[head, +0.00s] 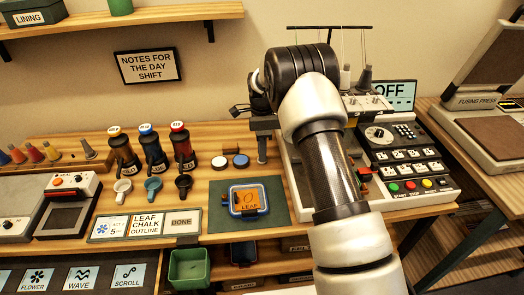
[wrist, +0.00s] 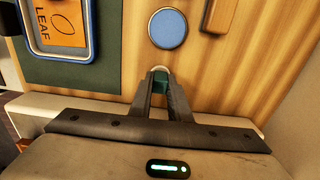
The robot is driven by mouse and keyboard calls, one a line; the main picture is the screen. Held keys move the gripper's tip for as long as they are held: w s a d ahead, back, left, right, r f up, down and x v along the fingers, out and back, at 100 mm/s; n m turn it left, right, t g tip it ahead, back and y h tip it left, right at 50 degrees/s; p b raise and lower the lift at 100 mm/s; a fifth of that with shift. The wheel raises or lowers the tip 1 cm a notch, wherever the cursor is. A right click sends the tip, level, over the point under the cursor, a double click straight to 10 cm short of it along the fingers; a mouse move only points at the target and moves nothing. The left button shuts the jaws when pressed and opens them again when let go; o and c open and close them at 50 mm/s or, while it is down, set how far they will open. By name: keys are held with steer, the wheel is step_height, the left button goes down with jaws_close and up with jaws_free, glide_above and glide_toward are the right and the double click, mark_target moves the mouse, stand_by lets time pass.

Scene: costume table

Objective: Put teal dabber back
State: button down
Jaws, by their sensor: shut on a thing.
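My gripper (wrist: 160,85) is shut on the teal dabber (wrist: 161,80), whose small dark teal body with a pale rounded end shows between the fingertips in the wrist view. In the head view my gripper (head: 262,158) points down just right of a blue round pad (head: 241,161), over the wooden table. The dabber cannot be made out in the head view. The blue pad (wrist: 168,28) lies just beyond the fingertips in the wrist view, apart from them.
A green mat (head: 220,211) holds a blue-rimmed tray (head: 235,206) with an orange LEAF piece. Bottles (head: 153,150) and small cups (head: 153,188) stand left. A rack (head: 62,160) with several coloured cones is at far left. A control machine (head: 405,160) stands right.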

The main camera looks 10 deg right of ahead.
steer(key=shift+r, duration=0.1)
steer(key=shift+f, duration=0.2)
steer(key=c, duration=1.7)
jaws_free()
steer(key=shift+o, duration=0.2)
step_height(320, 180, up, 12)
steer(key=p, duration=0.1)
steer(key=shift+r, duration=0.25)
